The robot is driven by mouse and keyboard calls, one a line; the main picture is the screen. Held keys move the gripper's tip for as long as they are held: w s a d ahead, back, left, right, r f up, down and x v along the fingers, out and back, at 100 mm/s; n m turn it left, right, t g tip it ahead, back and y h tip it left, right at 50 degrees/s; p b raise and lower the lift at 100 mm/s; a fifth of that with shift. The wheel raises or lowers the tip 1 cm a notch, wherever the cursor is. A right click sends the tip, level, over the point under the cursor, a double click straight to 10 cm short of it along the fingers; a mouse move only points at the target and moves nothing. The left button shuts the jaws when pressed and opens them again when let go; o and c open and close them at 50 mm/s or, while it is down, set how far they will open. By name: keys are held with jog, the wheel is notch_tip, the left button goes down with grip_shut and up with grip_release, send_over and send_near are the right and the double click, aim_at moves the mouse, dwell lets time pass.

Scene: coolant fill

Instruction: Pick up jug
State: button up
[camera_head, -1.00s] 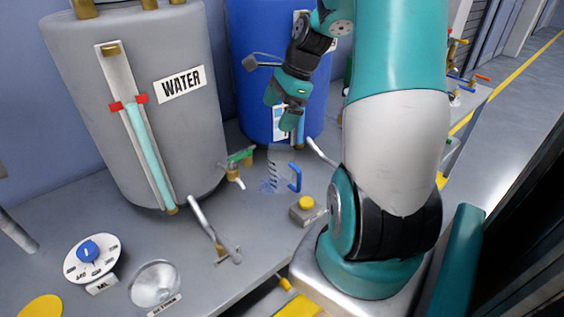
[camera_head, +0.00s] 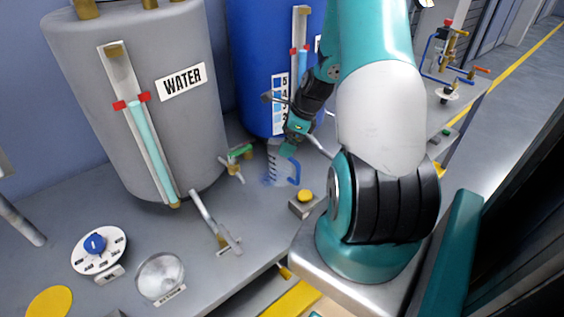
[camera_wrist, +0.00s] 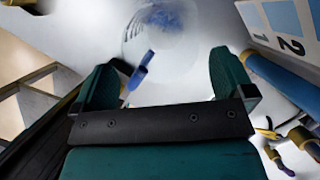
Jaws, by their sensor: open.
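The jug (camera_head: 281,168) is clear with blue graduation marks and a blue handle. It stands upright on the grey bench between the water tank and the blue tank. In the wrist view the jug (camera_wrist: 160,28) shows at the top centre, with its blue handle (camera_wrist: 141,70) just beyond the space between the fingers. My gripper (camera_head: 293,146) is above the jug near its rim. In the wrist view my gripper (camera_wrist: 164,85) has its two teal fingers spread apart with nothing between them. In the head view the fingertips are small, and I cannot tell whether they touch the jug.
The grey WATER tank (camera_head: 150,120) with a green-handled tap (camera_head: 240,151) stands left of the jug. The blue tank (camera_head: 262,70) stands close behind. A box with a yellow button (camera_head: 305,196) is at front right. A dial (camera_head: 99,250) and a round dish (camera_head: 160,276) lie front left.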

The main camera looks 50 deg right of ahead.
aim_at(286, 168)
jog(key=shift+p+x, duration=0.8)
jog(key=shift+x, duration=1.75)
jog(key=shift+d, duration=0.1)
jog(key=c, duration=0.8)
